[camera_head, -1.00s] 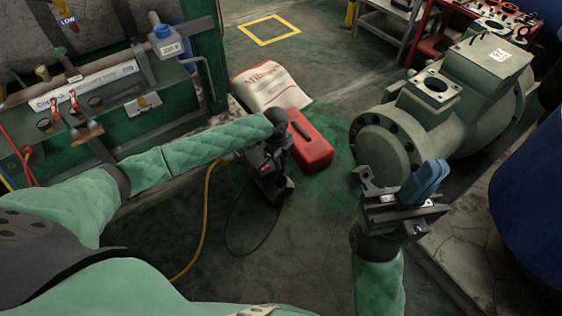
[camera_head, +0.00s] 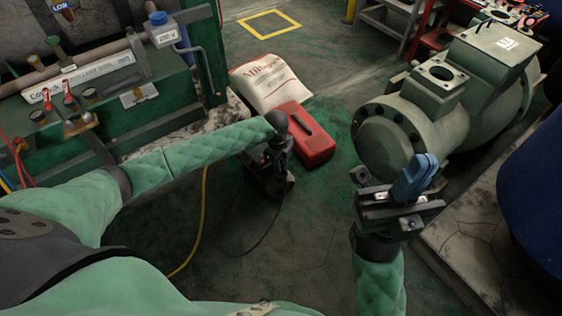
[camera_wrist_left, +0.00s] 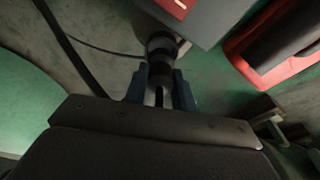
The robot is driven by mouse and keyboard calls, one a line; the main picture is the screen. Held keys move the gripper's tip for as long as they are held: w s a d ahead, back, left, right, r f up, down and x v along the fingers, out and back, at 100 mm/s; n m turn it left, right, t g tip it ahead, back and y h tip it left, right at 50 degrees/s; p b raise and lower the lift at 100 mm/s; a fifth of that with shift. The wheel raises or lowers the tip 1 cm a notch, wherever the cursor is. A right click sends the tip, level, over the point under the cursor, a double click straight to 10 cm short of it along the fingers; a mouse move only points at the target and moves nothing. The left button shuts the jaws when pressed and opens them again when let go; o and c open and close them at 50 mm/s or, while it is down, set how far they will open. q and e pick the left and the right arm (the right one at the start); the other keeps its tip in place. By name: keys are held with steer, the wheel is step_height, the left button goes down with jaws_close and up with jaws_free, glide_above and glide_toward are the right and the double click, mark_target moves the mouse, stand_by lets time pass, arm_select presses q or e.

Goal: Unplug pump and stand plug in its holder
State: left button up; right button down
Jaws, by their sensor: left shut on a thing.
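My left gripper (camera_head: 272,182) is low over the floor at the centre of the head view, mostly hidden by its own wrist. In the left wrist view its two bluish fingers (camera_wrist_left: 159,92) are shut on a dark round plug (camera_wrist_left: 160,58). The plug's far end is close to a grey box with a red patch (camera_wrist_left: 195,15), likely the pump; I cannot tell whether they touch. A thin black cable (camera_head: 228,222) loops on the floor below this gripper. My right gripper (camera_head: 415,178) is at the right, its blue fingers together and seemingly empty. I cannot make out the plug holder.
A red case (camera_head: 307,138) and a white sack (camera_head: 270,82) lie just beyond the left gripper. A green compressor (camera_head: 440,110) stands behind the right gripper. A green bench (camera_head: 130,125) with valves and a blue-capped 220 V fitting (camera_head: 162,27) is at left. A yellow hose (camera_head: 203,210) crosses the floor.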

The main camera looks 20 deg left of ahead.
arm_select(q)
steer(key=shift+p, duration=0.95)
stand_by(0.7)
steer(key=shift+p, duration=0.3)
steer(key=shift+f, duration=1.45)
stand_by(0.9)
steer(key=o, duration=1)
steer(key=shift+c, duration=0.2)
